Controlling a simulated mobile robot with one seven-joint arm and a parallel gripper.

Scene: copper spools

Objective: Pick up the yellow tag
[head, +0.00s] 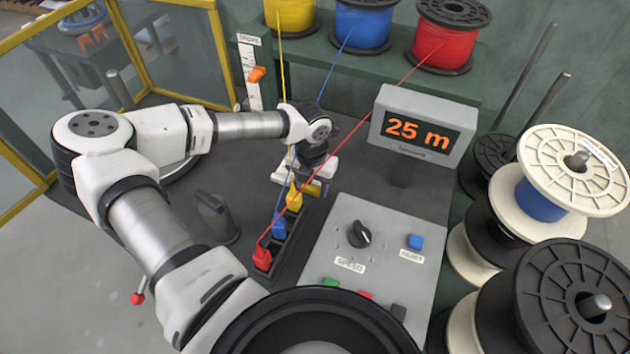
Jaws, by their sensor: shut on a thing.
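The yellow tag (294,201) is at the far end of a black slotted holder (285,250), on the yellow wire. My gripper (304,186) is over that end of the holder, shut on the yellow tag and partly hiding it. I cannot tell whether the tag is clear of its slot. The blue tag (279,229) sits in the middle of the holder and the red tag (262,259) at its near end, each with its own wire.
Yellow (290,14), blue (362,24) and red (444,42) spools stand at the back, their wires crossing near my arm. A display (423,130) reads 25 m. A control panel (370,250) lies right of the holder. Large spools (575,170) stack at the right.

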